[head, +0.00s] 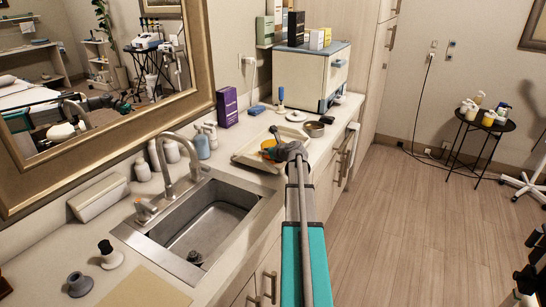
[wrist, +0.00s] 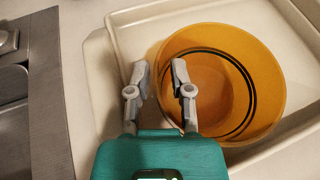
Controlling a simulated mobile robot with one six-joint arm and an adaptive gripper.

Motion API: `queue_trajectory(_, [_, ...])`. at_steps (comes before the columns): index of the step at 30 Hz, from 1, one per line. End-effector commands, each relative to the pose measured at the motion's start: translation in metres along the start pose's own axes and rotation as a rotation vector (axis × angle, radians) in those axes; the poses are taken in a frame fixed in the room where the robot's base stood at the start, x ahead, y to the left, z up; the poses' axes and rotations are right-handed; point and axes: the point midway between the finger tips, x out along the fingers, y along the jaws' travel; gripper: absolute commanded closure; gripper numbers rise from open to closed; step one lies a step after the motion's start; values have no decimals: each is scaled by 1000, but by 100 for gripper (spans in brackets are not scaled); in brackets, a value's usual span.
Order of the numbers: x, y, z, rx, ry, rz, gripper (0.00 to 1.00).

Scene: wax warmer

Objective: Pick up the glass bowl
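The amber glass bowl (wrist: 262,62) stands in a cream tray (wrist: 120,22) on the counter. In the wrist view it fills the right half, with a dark ring inside. My gripper (wrist: 160,70) is open at the bowl's left side. In that view the left finger lies outside the bowl and the right finger overlaps its inside, with the left rim between them. I cannot tell whether either finger touches the glass. In the head view the bowl (head: 268,144) shows as a small orange patch, partly hidden by my gripper (head: 287,150).
A steel sink (head: 210,222) with a faucet (head: 178,165) lies to the left and nearer. Behind the tray stand a small dark bowl (head: 314,130), a purple box (head: 227,107) and a white cabinet (head: 300,78).

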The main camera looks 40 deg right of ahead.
Motion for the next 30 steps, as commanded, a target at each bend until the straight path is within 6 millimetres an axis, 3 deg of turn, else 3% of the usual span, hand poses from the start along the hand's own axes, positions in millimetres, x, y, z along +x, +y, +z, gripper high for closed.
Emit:
queue_trajectory(1, [0, 0, 0, 0, 0, 0, 90])
queue_trajectory(3, [0, 0, 0, 0, 0, 0, 100])
queue_trajectory(20, [0, 0, 1, -1, 0, 0, 100])
queue_trajectory(30, [-5, 0, 13, 0, 0, 1, 100])
